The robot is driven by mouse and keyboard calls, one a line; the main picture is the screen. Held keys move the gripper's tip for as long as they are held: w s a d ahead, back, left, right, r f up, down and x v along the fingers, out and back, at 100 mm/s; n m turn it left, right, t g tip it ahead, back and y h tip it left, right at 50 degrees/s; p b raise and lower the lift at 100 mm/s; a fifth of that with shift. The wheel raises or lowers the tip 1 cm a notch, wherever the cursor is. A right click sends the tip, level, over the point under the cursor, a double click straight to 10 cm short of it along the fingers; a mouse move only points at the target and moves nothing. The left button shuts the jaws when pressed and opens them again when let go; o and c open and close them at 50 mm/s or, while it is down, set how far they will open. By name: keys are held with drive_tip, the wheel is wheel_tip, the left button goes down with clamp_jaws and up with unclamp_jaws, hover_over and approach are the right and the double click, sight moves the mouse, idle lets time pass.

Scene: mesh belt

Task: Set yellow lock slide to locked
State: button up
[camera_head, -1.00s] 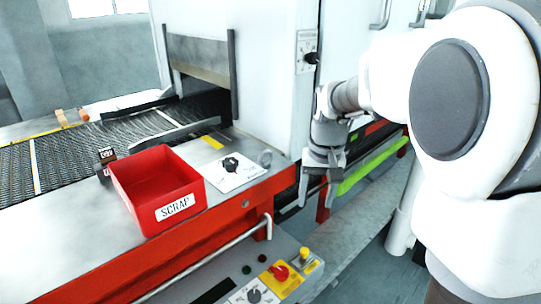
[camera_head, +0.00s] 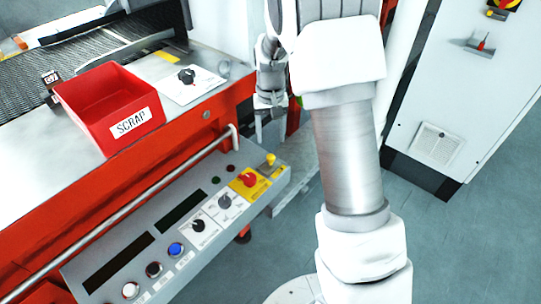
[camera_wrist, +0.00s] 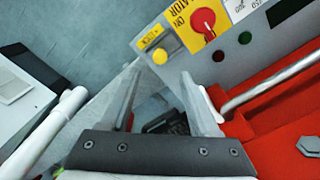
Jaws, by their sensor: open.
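The yellow lock slide is a small yellow knob (camera_head: 270,159) on a labelled plate at the far right end of the control panel. In the wrist view the yellow knob (camera_wrist: 160,57) sits on the panel's edge, just beyond and between my fingertips. My gripper (camera_wrist: 158,82) is open, with nothing between its fingers. In the head view my gripper (camera_head: 270,112) is above and behind the knob, apart from it, partly covered by my arm.
A red rotary switch (camera_head: 249,180) on a yellow plate is next to the knob. The control panel (camera_head: 140,233) also has dials, buttons and dark displays. A metal rail (camera_head: 180,170) runs above it. The red SCRAP bin (camera_head: 110,108) and a grey cabinet (camera_head: 465,90) stand nearby.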

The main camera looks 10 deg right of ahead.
sight(271, 156)
wheel_tip(271, 156, down, 8)
drive_tip(key=shift+r+b, duration=0.1)
drive_tip(key=shift+b, duration=0.65)
drive_tip(key=shift+c, duration=0.4)
clamp_jaws()
